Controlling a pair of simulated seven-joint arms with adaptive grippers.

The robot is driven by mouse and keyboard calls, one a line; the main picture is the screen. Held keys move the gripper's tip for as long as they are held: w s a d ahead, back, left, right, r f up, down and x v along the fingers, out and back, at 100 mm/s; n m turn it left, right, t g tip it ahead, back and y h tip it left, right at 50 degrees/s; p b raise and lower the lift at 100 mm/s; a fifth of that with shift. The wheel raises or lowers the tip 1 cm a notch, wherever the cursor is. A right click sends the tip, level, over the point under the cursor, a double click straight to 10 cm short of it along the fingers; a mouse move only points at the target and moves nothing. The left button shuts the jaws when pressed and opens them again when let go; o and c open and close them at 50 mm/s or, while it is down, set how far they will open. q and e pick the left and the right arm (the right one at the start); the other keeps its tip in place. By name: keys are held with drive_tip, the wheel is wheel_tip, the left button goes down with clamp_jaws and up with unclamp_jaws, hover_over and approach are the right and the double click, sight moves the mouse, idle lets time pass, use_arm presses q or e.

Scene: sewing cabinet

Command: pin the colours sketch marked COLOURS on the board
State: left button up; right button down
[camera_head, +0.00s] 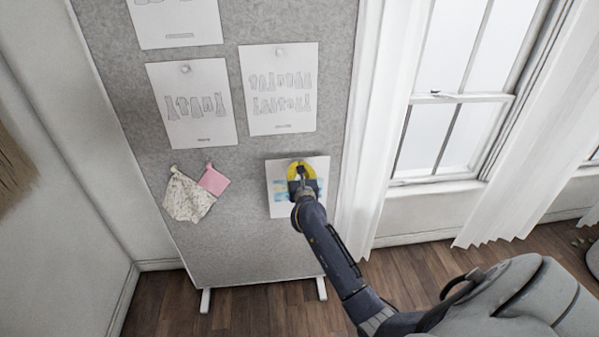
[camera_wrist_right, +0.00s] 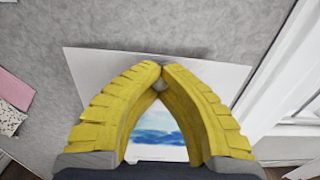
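The colours sketch (camera_head: 279,176) is a white sheet with blue and yellow patches, at the lower right of the grey board (camera_head: 240,235). It looks flat against the board, and its blue painted patch shows between my fingers in the right wrist view (camera_wrist_right: 158,136). My right gripper (camera_head: 298,168) is over the sheet's upper middle. Its yellow fingers (camera_wrist_right: 161,68) converge near the sheet's top edge, closed around a small grey pin (camera_wrist_right: 158,86). Any COLOURS marking is hidden or too small to read. My left gripper is out of view.
Pinned garment sketches (camera_head: 192,103) (camera_head: 279,88) hang above. A patterned fabric swatch (camera_head: 187,198) and a pink swatch (camera_head: 214,180) hang at left. A white curtain (camera_head: 372,130) and window (camera_head: 450,90) stand close to the board's right edge.

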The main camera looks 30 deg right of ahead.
sight(297, 159)
drive_tip(key=shift+x, duration=2.5)
drive_tip(key=shift+w+d, duration=0.15)
drive_tip(key=shift+w, duration=0.2)
drive_tip(key=c, duration=1.5)
unclamp_jaws()
drive_tip(key=shift+s, duration=0.1)
